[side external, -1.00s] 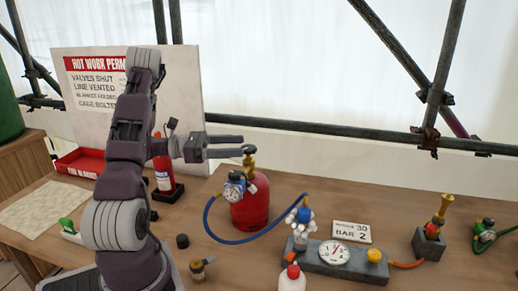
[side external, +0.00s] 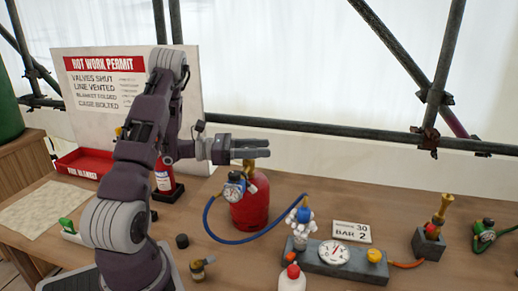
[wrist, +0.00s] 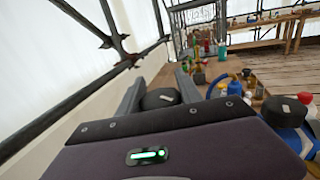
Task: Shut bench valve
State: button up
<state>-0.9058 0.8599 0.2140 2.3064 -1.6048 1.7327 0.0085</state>
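The red gas cylinder (side external: 250,208) stands upright on the bench, with a brass valve (side external: 249,166) and a pressure gauge (side external: 234,190) on top. My gripper (side external: 262,148) is over the top of this valve and hides its black knob in the side view. In the wrist view the black knob (wrist: 160,98) lies between the fingers of my gripper (wrist: 159,80), which are spread apart. I cannot tell whether either finger touches it. A grey block (side external: 318,261) on the bench carries a gauge (side external: 334,252), a yellow knob (side external: 376,256) and a blue-topped regulator (side external: 304,215).
A blue hose (side external: 240,242) curves from the cylinder towards the grey block. A fire extinguisher (side external: 164,178) and a red tray (side external: 82,163) stand to the left. A white bottle (side external: 292,279) is in front. A scaffold rail (side external: 320,133) runs behind the bench.

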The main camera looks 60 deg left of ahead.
jog(key=shift+c, duration=1.2)
jog(key=shift+h, duration=0.3)
jog(key=m+g+h, duration=0.3)
jog(key=g+h, duration=0.1)
jog(key=s+d+m+g+h, duration=0.1)
jog(key=m+h, duration=0.1)
jog(key=shift+m+g, duration=0.3)
jog(key=shift+g, duration=0.1)
jog(key=m+g+h, duration=0.1)
jog(key=g, duration=0.1)
jog(key=m+g+h, duration=0.1)
jog(key=shift+s+d+m+g, duration=0.15)
jog(key=shift+s+m+g, duration=0.15)
jog(key=shift+m+g, duration=0.1)
jog(key=shift+s+d+m+g+h, duration=0.1)
jog(key=shift+s+m+g+h, duration=0.15)
jog(key=shift+m+g, duration=0.95)
jog(key=shift+s+m+g+h, duration=0.25)
jog(key=shift+m+g, duration=0.45)
jog(key=shift+g, duration=1.4)
jog(key=o, duration=1.4)
jog(key=shift+c, duration=0.2)
